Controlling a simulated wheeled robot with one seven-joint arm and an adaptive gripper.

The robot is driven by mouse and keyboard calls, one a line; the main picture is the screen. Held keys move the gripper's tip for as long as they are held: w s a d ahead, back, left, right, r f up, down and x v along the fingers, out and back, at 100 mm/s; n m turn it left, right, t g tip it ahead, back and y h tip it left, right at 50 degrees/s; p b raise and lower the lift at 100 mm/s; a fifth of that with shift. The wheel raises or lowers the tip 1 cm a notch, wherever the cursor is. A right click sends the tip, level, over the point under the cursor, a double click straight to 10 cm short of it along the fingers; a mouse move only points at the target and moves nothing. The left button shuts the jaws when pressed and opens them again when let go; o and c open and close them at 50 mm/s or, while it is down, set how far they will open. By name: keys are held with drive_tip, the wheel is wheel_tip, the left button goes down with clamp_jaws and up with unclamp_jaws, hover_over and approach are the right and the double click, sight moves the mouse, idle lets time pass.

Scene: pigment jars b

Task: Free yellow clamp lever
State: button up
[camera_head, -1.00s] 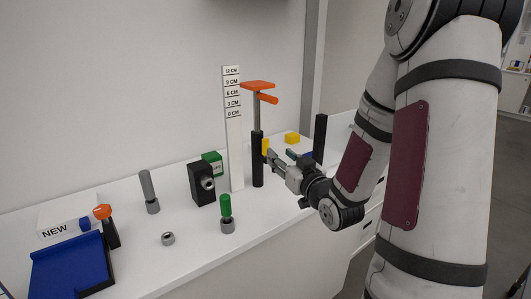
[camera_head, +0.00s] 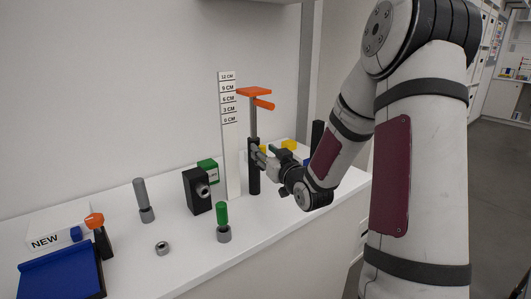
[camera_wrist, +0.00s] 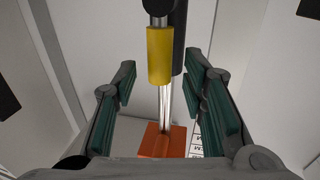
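The yellow clamp lever (camera_wrist: 159,55) is a short yellow cylinder beside the black post (camera_head: 254,175). In the wrist view it lies between my finger pads, with clear gaps on both sides. In the head view only a small bit of yellow (camera_head: 263,149) shows behind my gripper (camera_head: 257,154), which overlaps the post. My gripper (camera_wrist: 163,92) is open in the wrist view, its green-padded fingers apart. A shiny rod (camera_wrist: 164,103) runs from the post to the orange platform (camera_wrist: 157,143), which tops the stand in the head view (camera_head: 254,91).
A white scale board (camera_head: 231,160) stands just left of the post. A black block (camera_head: 197,190), a green-topped peg (camera_head: 222,214) and a grey peg (camera_head: 141,195) stand farther left. A yellow block (camera_head: 289,144) sits behind my wrist.

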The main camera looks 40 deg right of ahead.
clamp_jaws()
drive_tip(key=shift+d, duration=0.1)
drive_tip(key=d+f+m+g+y+p, duration=0.2)
drive_tip(key=d+f+m+p, duration=0.3)
drive_tip(key=m+p, duration=0.9)
drive_tip(key=shift+d+f+m+y, duration=0.4)
drive_tip(key=shift+d+m+y, duration=0.3)
drive_tip(key=shift+m, duration=0.3)
drive_tip(key=shift+o, duration=0.3)
unclamp_jaws()
